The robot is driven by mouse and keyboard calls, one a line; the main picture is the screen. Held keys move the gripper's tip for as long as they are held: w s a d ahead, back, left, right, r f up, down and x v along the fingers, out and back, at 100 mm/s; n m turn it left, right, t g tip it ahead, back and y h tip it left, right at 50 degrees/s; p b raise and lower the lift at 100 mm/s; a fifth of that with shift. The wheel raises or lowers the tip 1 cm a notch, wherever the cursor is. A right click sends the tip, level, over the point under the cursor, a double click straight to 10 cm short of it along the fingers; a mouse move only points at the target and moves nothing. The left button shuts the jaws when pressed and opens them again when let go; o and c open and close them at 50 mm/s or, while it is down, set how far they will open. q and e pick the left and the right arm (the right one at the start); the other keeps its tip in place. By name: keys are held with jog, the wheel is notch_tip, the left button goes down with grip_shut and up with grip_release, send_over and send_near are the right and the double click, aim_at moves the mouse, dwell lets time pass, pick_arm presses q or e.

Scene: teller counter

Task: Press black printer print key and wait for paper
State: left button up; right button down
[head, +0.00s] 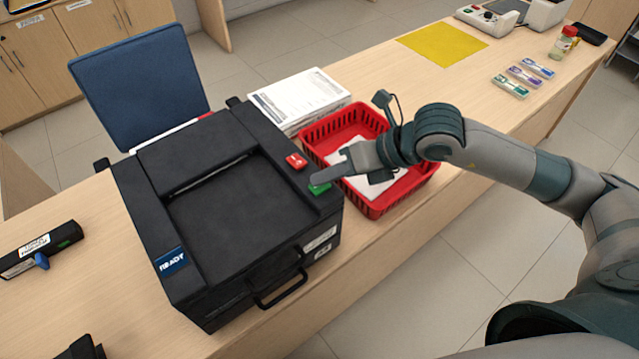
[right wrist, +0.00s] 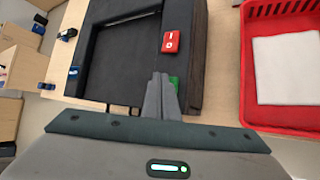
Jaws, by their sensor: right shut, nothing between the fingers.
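The black printer (head: 235,200) stands on the counter, with a blue label reading READY (head: 171,261) on its corner. A green key (head: 319,188) and a red key (head: 297,161) sit on its right edge. My right gripper (head: 322,178) is shut and empty, its tips at the green key and partly covering it. In the right wrist view the tips (right wrist: 160,80) overlap the green key (right wrist: 174,84), near the red key (right wrist: 170,42). I cannot tell whether the key is pressed down. The printer's dark top recess shows no paper. My left gripper is not in view.
A red basket (head: 379,208) holding white sheets (head: 352,160) stands right beside the printer, under my right forearm. A paper stack (head: 299,97) lies behind it. A black device (head: 40,250) lies at left. A yellow mat (head: 442,44) lies farther along the counter.

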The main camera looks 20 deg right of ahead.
aim_at(325, 188)
jog(key=shift+f, duration=0.2)
jog(key=shift+r, duration=0.15)
dwell(0.5)
jog(key=shift+r, duration=0.75)
jog(key=shift+r+p, duration=0.15)
jog(key=shift+p, duration=0.15)
jog(key=shift+r+p, duration=1.25)
jog(key=shift+r, duration=1.1)
